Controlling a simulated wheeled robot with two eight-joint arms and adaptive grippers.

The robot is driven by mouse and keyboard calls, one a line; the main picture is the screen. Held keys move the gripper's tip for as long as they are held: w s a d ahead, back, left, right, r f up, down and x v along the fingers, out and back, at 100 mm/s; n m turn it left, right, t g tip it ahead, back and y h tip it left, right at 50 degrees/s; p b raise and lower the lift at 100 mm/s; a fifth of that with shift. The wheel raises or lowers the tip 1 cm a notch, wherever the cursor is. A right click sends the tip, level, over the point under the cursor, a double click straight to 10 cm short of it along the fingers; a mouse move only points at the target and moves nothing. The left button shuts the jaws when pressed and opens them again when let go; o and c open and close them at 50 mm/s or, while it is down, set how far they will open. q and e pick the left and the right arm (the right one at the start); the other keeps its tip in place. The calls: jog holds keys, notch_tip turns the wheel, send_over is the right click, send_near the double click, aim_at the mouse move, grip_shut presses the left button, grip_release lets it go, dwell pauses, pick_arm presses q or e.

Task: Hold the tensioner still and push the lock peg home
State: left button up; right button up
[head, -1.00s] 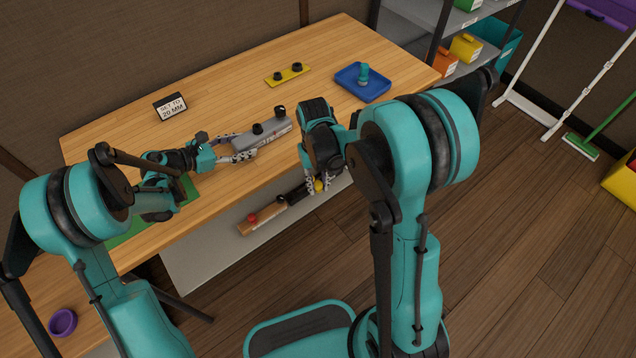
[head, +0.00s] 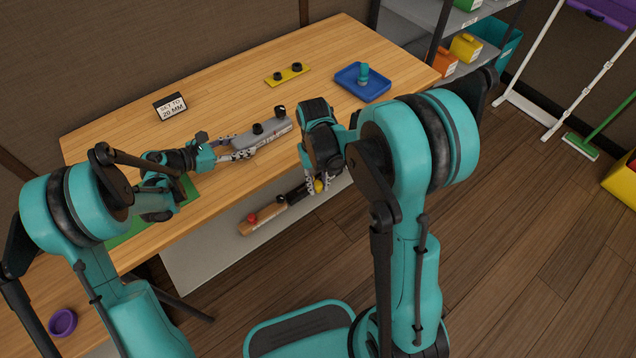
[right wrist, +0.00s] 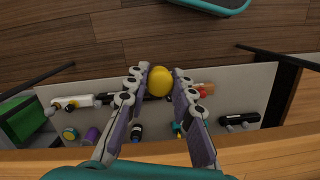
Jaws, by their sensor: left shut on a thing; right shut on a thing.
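The grey block with black knobs (head: 262,136), which looks like the tensioner, lies on the bench top near its front edge. My left gripper (head: 236,155) is shut on its near left side. My right gripper (head: 318,184) is in front of the bench edge, shut on a yellow ball (head: 319,186), which also shows between the fingers in the right wrist view (right wrist: 160,82). A dark bar with a wooden end (head: 262,217) and a red ball (head: 252,218) runs left from there. I cannot tell which part is the lock peg.
A yellow plate with two black knobs (head: 275,80), a blue tray (head: 349,85) holding a teal piece (head: 363,73) and a "SET TO 20 MM" sign (head: 170,106) stand on the bench. Several small items lie on a pale surface (right wrist: 248,92) below the bench edge.

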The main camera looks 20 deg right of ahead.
jog(key=w+r+n, duration=0.1)
jog(key=w+r, duration=0.4)
jog(key=w+r+n, duration=0.2)
jog(key=w+r, duration=0.3)
jog(key=shift+d, duration=0.2)
jog(key=w+a+r+m, duration=0.3)
jog(key=w+a+r, duration=0.6)
jog(key=a+r, duration=0.2)
jog(key=shift+a, duration=0.6)
jog(key=shift+s, duration=0.1)
jog(key=shift+f, duration=3.15)
jog(key=shift+f, duration=0.15)
jog(key=shift+f, duration=0.45)
